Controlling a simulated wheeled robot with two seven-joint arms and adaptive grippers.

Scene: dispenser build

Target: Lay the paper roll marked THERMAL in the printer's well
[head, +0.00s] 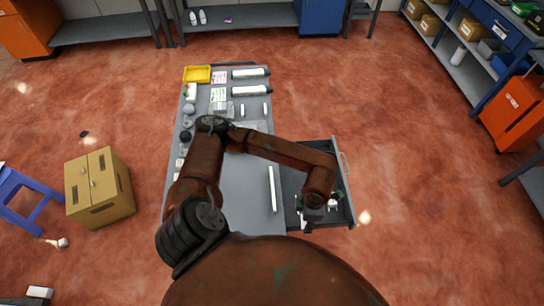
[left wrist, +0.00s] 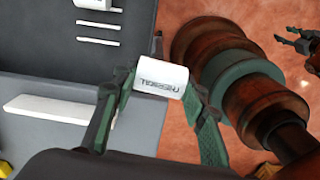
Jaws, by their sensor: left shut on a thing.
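The white paper roll (left wrist: 161,80) is held between the two fingers of my left gripper (left wrist: 160,92) in the left wrist view. Dark print on it, seen upside down, appears to read THERMAL. In the head view my left gripper (head: 318,212) is over the open drawer at the right side of the bench, with a bit of the white roll (head: 333,204) showing beside it. My right gripper (left wrist: 297,44) shows small at the top right of the left wrist view, its fingers apart and empty. I cannot make out the printer's well; my left arm covers part of the bench.
The open grey drawer (head: 345,212) juts from the bench (head: 240,190). A white bar (head: 273,188) lies near it. A yellow tray (head: 197,74), long white rolls (head: 250,91) and small parts fill the far and left bench. A cardboard box (head: 98,187) stands on the floor at left.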

